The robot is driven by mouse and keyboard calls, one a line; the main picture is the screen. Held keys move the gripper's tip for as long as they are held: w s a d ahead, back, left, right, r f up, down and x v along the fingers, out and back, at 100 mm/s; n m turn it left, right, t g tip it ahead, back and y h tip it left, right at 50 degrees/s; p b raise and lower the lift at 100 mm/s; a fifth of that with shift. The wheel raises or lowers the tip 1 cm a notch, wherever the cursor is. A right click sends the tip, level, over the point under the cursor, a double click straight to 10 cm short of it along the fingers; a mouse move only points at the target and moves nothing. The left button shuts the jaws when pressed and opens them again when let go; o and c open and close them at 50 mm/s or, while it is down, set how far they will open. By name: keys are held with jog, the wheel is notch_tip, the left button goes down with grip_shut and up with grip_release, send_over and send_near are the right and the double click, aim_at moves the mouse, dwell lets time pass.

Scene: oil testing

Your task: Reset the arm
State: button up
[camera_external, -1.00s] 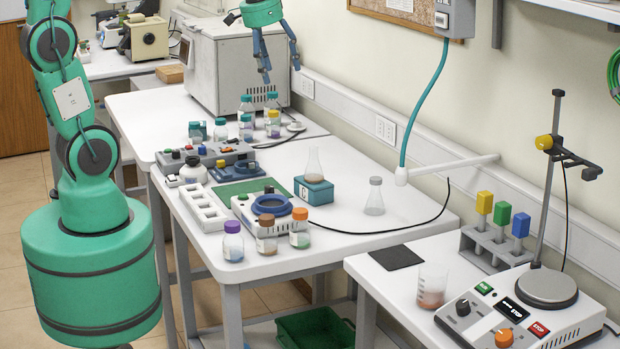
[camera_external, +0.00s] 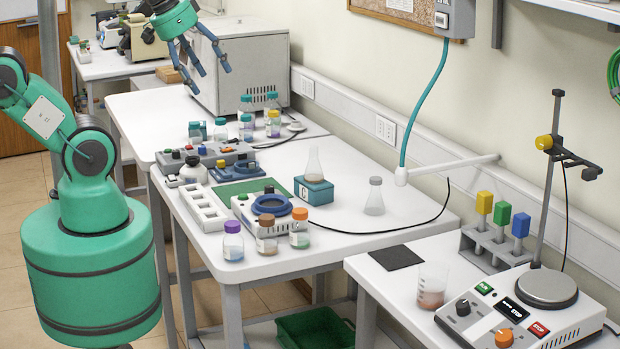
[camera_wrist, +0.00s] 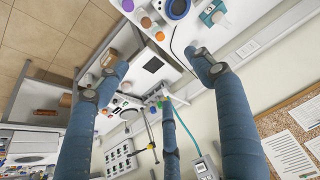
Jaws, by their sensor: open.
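My gripper (camera_external: 204,74) hangs in the air at the upper left of the external view, above the far table and in front of the large white cabinet. Its blue fingers are spread apart, with nothing between them. In the wrist view the fingers (camera_wrist: 160,75) reach in from the bottom edge, apart and empty. My green arm stands at the left of the external view, partly cut off by the left edge.
The middle table (camera_external: 290,262) bears a blue-ringed device (camera_external: 270,204), several capped bottles, and a flask on a teal box (camera_external: 314,191). The right table (camera_external: 385,290) holds a beaker (camera_external: 432,285) and a hotplate with a stand (camera_external: 547,286). A white cabinet (camera_external: 255,60) stands at the back.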

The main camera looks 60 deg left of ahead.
jog(key=shift+f, duration=0.15)
notch_tip(320, 180, down, 8)
jog(key=b, duration=0.8)
